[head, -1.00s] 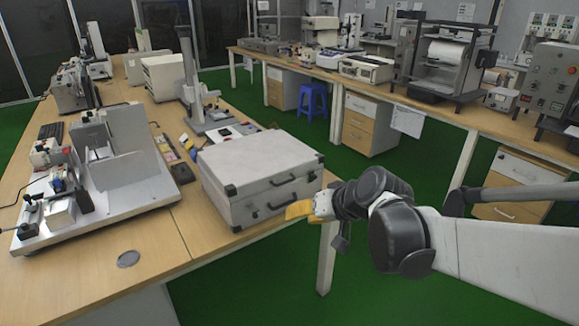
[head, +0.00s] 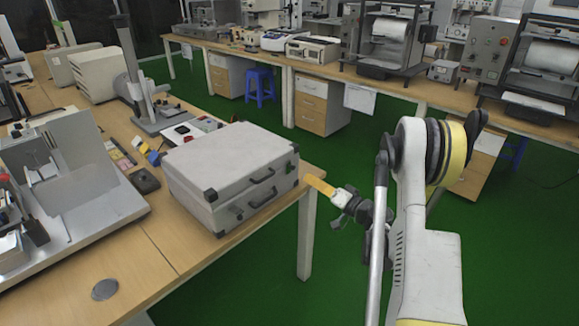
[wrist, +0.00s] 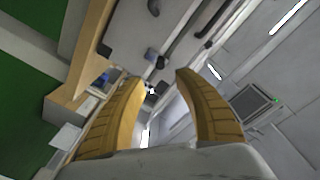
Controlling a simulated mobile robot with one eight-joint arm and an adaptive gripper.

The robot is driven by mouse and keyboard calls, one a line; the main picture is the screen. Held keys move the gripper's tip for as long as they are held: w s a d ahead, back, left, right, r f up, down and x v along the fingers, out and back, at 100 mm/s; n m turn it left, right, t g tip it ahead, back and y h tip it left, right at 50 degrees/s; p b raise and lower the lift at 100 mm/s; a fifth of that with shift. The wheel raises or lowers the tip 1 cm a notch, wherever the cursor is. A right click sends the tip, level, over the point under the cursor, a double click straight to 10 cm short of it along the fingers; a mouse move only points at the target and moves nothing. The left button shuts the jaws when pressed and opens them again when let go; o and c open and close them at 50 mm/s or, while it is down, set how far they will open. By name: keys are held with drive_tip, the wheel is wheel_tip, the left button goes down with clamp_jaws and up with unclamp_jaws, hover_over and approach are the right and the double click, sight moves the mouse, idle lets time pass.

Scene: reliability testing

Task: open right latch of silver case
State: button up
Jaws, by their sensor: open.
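The silver case (head: 225,155) lies closed near the table's right edge, with black corner pieces and dark handles on its front. A small dark fitting shows left of the handles; the right latch is too small to make out in the head view. My gripper (head: 318,184), with yellow fingers, is just right of the case's front right end, apart from it. In the wrist view my gripper (wrist: 160,74) is open and nothing is between its fingers. A grey face with dark bars, seemingly the case front (wrist: 128,35), lies beyond the fingertips.
The case stands on a wooden table (head: 150,262). A grey metal fixture (head: 70,180) is at left and a stand (head: 145,100) behind. Green floor is open to the right.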

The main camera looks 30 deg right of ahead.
sight(292, 168)
drive_tip(key=b+x, duration=0.2)
drive_tip(key=x, duration=0.7)
drive_tip(key=shift+f, duration=0.1)
drive_tip(key=shift+w+a, duration=0.1)
drive_tip(key=shift+w, duration=0.35)
drive_tip(key=shift+c, duration=0.4)
clamp_jaws()
